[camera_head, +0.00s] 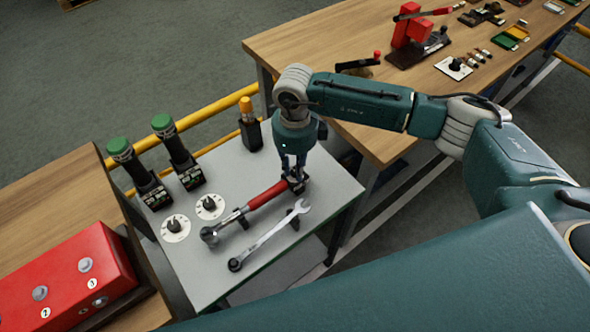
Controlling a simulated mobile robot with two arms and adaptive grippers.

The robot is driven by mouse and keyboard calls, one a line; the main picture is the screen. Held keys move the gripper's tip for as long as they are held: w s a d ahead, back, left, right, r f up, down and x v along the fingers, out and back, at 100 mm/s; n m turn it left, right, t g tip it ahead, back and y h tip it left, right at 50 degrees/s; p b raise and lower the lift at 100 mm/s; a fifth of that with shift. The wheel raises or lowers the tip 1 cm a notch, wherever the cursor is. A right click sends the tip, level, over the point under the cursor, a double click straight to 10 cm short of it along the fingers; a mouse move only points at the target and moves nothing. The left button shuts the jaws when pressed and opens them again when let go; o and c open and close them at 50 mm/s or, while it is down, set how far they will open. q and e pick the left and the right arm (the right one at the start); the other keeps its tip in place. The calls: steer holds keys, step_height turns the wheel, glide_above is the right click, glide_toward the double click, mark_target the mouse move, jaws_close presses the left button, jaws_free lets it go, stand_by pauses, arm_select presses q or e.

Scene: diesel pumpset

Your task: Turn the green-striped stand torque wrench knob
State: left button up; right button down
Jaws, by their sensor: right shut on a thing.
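A torque wrench with a red handle (267,194) and a metal head lies diagonally on the grey table (330,193). Its head points to the lower left and its handle end to the upper right. My right gripper (293,176) comes down from above and is shut on the knob at the handle end. The fingers and a dark stand there partly hide the knob. I cannot make out a green stripe on the stand. My left gripper is not in view.
A combination wrench (269,236) lies beside the torque wrench. Two green-capped tools (177,150), an orange-capped tool (249,125) and two white dials (175,228) stand nearby. A red box (70,275) is on the left wooden bench. A wooden workbench (300,42) holds parts behind. Yellow rails run behind the table.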

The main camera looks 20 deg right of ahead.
mark_target(295, 172)
steer(key=shift+m+b, duration=1)
steer(key=shift+m, duration=0.8)
steer(key=c, duration=1.6)
jaws_free()
steer(key=shift+o, duration=0.2)
steer(key=shift+r, duration=0.3)
step_height(295, 172, up, 12)
steer(key=shift+f, duration=0.25)
